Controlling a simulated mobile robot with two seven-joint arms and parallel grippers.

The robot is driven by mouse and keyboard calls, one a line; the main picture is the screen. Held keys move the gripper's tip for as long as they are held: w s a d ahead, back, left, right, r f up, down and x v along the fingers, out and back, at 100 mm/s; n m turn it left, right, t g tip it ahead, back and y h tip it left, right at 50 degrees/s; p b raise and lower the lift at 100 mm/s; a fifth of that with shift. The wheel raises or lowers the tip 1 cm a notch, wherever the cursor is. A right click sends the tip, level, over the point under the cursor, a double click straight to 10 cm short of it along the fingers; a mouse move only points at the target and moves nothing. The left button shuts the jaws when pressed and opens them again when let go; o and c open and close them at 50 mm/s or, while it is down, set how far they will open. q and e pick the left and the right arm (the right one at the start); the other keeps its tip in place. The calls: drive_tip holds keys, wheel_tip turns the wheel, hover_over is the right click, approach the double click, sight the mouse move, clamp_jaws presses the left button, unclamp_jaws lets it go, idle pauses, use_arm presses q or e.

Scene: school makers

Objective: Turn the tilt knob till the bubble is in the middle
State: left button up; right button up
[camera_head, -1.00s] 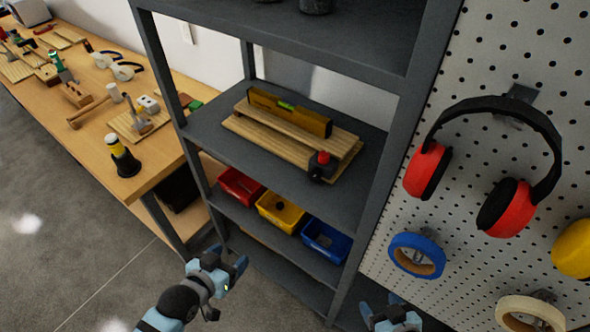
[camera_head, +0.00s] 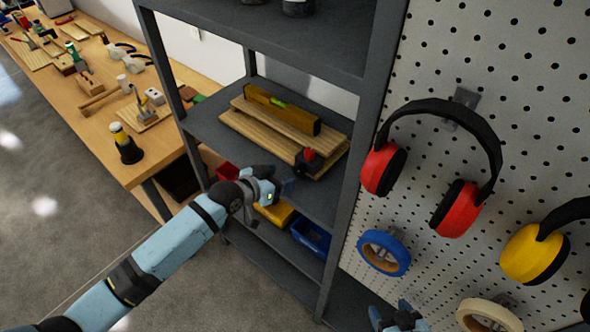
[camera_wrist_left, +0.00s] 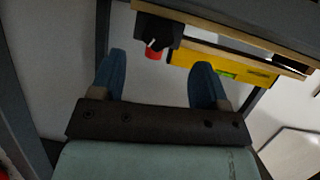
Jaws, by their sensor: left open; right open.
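The yellow spirit level (camera_head: 300,120) lies on a wooden tilt board (camera_head: 262,137) on the middle shelf. Its green vial (camera_head: 278,103) shows, but the bubble is too small to make out. The red tilt knob (camera_head: 309,154) sits on a black block at the board's near right corner. My left gripper (camera_head: 280,181) is open and empty at the shelf's front edge, left of and below the knob. In the left wrist view, the red knob (camera_wrist_left: 154,53) shows beyond and between the open fingers, apart from them. My right gripper (camera_head: 398,317) is open and low at the bottom edge.
The grey shelf unit (camera_head: 372,140) has an upright post right of the board and another shelf above. A yellow bin (camera_head: 274,212) and a blue bin (camera_head: 311,236) stand below. A pegboard with red ear defenders (camera_head: 460,208) is at right.

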sight(296, 172)
use_arm(q)
drive_tip(key=x, duration=0.6)
drive_tip(key=shift+d+f, duration=0.15)
drive_tip(key=shift+c, duration=0.2)
drive_tip(key=c, duration=0.9)
drive_tip(key=b, duration=0.1)
drive_tip(key=n+b, duration=0.1)
drive_tip(key=b, duration=0.1)
drive_tip(key=shift+w+f+g+h, duration=0.1)
drive_tip(key=shift+f+g+h, duration=0.2)
drive_tip(key=shift+h, duration=0.1)
drive_tip(key=shift+r+n, duration=0.25)
drive_tip(key=shift+n, duration=0.15)
